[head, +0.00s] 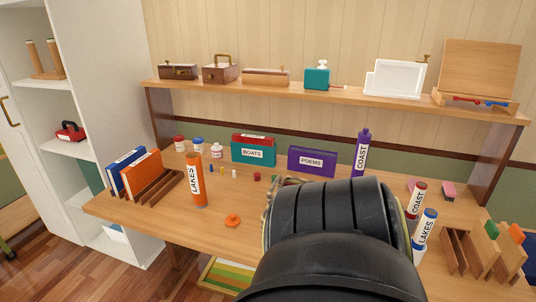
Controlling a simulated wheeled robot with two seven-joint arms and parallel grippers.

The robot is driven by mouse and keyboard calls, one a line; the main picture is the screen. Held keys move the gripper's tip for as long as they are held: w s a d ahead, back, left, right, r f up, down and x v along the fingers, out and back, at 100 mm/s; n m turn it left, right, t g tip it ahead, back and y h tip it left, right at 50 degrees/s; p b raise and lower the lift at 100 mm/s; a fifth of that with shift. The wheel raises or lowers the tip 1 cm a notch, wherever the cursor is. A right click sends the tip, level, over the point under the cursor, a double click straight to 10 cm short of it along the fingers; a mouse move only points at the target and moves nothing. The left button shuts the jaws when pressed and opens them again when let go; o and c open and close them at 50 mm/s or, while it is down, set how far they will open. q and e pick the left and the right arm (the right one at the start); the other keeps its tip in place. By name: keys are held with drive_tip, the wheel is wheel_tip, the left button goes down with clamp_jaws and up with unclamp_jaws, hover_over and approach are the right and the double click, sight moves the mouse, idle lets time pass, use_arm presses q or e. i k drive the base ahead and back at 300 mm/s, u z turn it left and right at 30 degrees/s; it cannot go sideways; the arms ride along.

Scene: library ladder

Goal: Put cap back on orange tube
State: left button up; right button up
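The orange tube (196,182), labelled LAKES, stands upright on the desk, left of centre. Its top end is too small to make out clearly. An orange cap (232,220) lies on the desktop, to the right of the tube's foot and nearer the front edge, apart from the tube. A large black arm link of mine (340,235) comes in from the bottom, right of centre, and covers the middle of the desk. No gripper fingers show. My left gripper is out of the picture, and any gripper beyond the black link is hidden by it.
The desk (155,220) holds a book rack (155,182) at left, small jars (216,150), a teal BOATS box (253,153), a purple POEMS box (312,161) and a purple COAST tube (361,153). More tubes (425,228) and a slotted rack (462,250) stand at right. Desktop around the cap is clear.

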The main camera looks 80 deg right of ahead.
sight(193, 159)
drive_tip(key=k, duration=0.4)
drive_tip(key=z, duration=1.75)
